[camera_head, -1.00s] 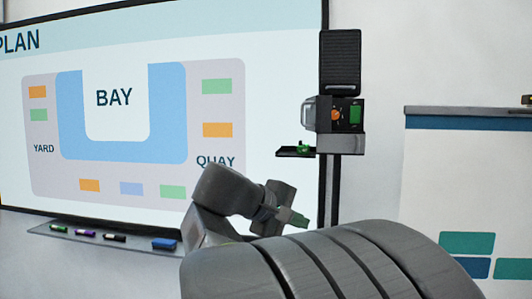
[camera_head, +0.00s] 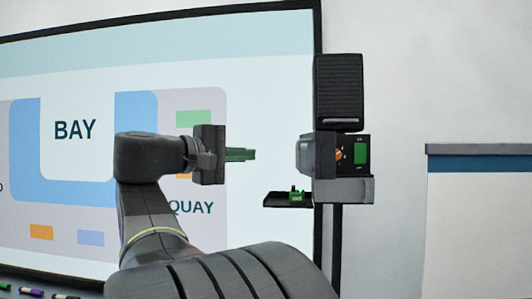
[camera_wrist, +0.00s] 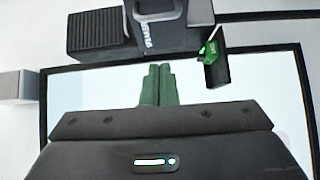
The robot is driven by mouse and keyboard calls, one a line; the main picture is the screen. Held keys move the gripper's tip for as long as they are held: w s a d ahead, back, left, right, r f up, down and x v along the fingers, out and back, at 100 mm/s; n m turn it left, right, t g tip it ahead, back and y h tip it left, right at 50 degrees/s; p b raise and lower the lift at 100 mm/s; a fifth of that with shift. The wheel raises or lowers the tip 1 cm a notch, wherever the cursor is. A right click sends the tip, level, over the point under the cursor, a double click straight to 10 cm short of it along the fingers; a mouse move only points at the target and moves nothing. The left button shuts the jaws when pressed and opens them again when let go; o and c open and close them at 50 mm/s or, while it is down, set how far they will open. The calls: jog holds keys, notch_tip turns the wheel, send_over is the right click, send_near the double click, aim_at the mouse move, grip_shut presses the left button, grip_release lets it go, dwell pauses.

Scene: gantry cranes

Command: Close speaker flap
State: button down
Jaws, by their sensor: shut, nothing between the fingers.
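I cannot tell for certain that this is the speaker flap. In the wrist view the flap (camera_wrist: 217,74) hangs at the upper right, beside the device (camera_wrist: 155,30). My gripper (camera_head: 252,155) is shut and empty, its green fingers pointing right, left of the device and above the flap, apart from both.
The device's front carries an orange knob (camera_head: 338,155) and a green switch (camera_head: 360,153). A large screen (camera_head: 70,185) stands behind my arm. A white panel (camera_head: 480,230) is at the right.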

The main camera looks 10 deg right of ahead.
jog(key=w+d+p, duration=0.2)
jog(key=d, duration=0.6)
jog(key=shift+d+f, duration=0.15)
jog(key=shift+d, duration=0.2)
jog(key=shift+s, duration=0.15)
